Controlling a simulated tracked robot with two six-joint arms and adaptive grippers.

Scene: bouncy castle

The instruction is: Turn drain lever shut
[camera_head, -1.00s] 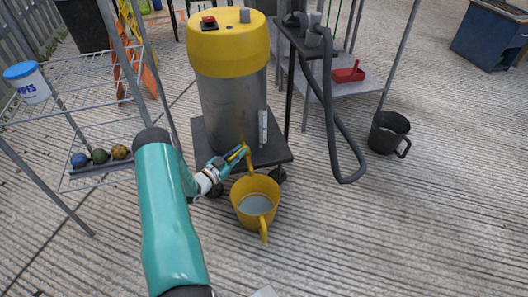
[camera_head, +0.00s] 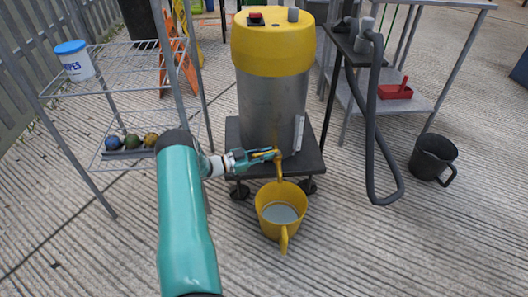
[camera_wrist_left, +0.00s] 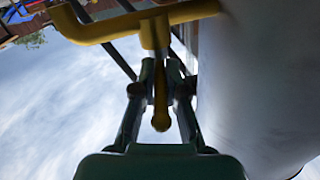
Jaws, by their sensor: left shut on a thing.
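The yellow drain lever (camera_head: 262,153) is at the foot of a steel tank (camera_head: 272,115) with a yellow top. My left gripper (camera_head: 250,158) reaches it from the left and is shut on it. In the left wrist view the lever (camera_wrist_left: 161,115) sits between the two dark fingers (camera_wrist_left: 160,90), under the yellow drain pipe (camera_wrist_left: 105,25). The yellow spout (camera_head: 279,168) points down over a yellow bucket (camera_head: 268,219), which holds greyish liquid. No stream shows clearly. My right gripper is out of view.
The tank stands on a dark wheeled platform (camera_head: 312,163). A wire rack (camera_head: 100,92) with a wipes tub (camera_head: 75,64) and small balls is at the left. A grey hose (camera_head: 371,130) hangs right of the tank. A black bucket (camera_head: 431,158) stands farther right.

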